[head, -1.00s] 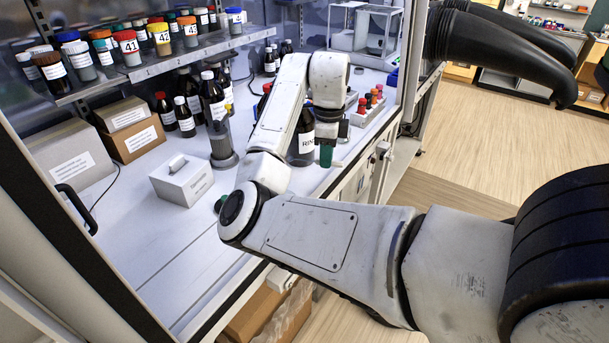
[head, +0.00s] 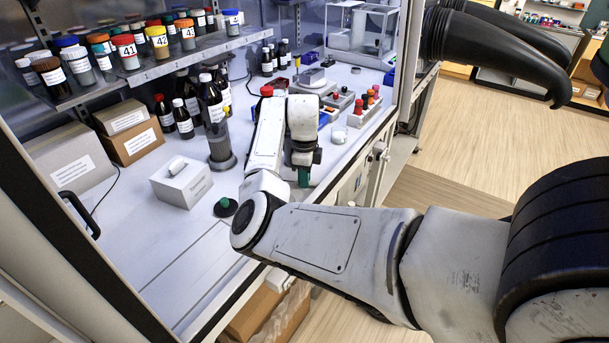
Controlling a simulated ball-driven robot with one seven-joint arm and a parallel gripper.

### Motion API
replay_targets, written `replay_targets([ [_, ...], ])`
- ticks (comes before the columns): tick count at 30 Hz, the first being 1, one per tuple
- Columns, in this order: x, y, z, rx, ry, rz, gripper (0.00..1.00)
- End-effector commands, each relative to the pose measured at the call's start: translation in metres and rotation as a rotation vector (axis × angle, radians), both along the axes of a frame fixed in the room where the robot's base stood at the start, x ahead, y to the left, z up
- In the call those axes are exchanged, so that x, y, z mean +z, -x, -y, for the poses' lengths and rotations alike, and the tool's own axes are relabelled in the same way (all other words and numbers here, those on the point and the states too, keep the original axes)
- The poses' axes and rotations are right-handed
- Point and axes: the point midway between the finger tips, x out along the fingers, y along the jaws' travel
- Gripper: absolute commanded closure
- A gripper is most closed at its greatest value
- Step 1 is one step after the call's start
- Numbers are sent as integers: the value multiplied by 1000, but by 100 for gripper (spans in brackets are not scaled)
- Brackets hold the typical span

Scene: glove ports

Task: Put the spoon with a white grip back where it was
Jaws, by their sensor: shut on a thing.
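My gripper (head: 303,178) points down over the white bench (head: 190,262), near its front edge, with a green part at its tip. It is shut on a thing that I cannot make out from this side. The spoon with a white grip cannot be made out in the head view. My own wrist and forearm hide part of the bench behind and below the gripper.
A white box (head: 182,184) and a grey cylinder on a base (head: 220,148) stand left of my arm. A green-knobbed dark disc (head: 226,207) lies beside my elbow. Right are a red-capped vial rack (head: 366,112) and a small white dish (head: 339,133). Numbered jars line a shelf (head: 160,68).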

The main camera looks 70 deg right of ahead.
Motion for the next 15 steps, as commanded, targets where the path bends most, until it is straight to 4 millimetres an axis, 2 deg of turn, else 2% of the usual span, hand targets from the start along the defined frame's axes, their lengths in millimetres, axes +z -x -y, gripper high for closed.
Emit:
replay_targets([
  [6, -4, 0, 0, 1, 0, 0, 100],
  [7, -3, 0, 0, 1, 1, 0, 82],
  [15, -2, 0, 0, 0, 1, 0, 59],
])
